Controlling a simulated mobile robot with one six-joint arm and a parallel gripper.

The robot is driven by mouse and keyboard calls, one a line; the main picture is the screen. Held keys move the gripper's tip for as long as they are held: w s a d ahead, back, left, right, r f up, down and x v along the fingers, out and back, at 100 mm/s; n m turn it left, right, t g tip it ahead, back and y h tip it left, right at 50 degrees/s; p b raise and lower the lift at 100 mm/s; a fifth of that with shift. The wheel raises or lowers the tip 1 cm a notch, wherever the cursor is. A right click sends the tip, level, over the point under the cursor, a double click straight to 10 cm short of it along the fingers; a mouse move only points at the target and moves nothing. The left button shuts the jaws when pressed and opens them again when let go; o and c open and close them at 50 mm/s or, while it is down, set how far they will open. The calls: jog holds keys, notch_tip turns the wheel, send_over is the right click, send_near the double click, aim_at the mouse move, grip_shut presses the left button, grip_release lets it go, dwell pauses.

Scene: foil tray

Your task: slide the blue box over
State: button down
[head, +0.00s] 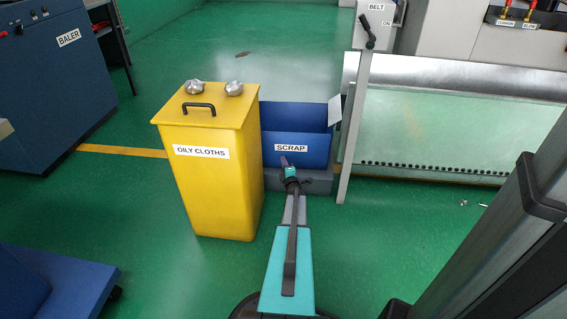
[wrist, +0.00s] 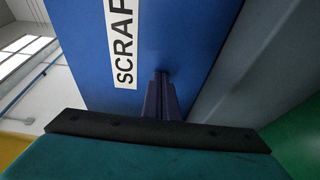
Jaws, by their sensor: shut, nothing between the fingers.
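The blue box (head: 293,148) is a bin with a white SCRAP label on its front. It stands on a grey base (head: 312,183), close to the right of the yellow bin, and its open top faces up. My gripper (head: 285,162) is shut and empty in front of the box, below the label. In the wrist view the fingertips (wrist: 161,78) point at the front wall; I cannot tell whether they touch it.
A yellow OILY CLOTHS bin (head: 212,190) with two foil lumps (head: 214,87) on its lid stands beside the box. A grey post with a lever (head: 353,110) stands just right of it. A conveyor (head: 440,125) lies farther right.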

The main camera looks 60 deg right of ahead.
jog(key=shift+a, duration=0.1)
jog(key=w+a+v, duration=0.1)
jog(key=w+v, duration=0.1)
jog(key=v, duration=1)
jog(key=shift+s+a, duration=0.3)
jog(key=shift+a, duration=0.35)
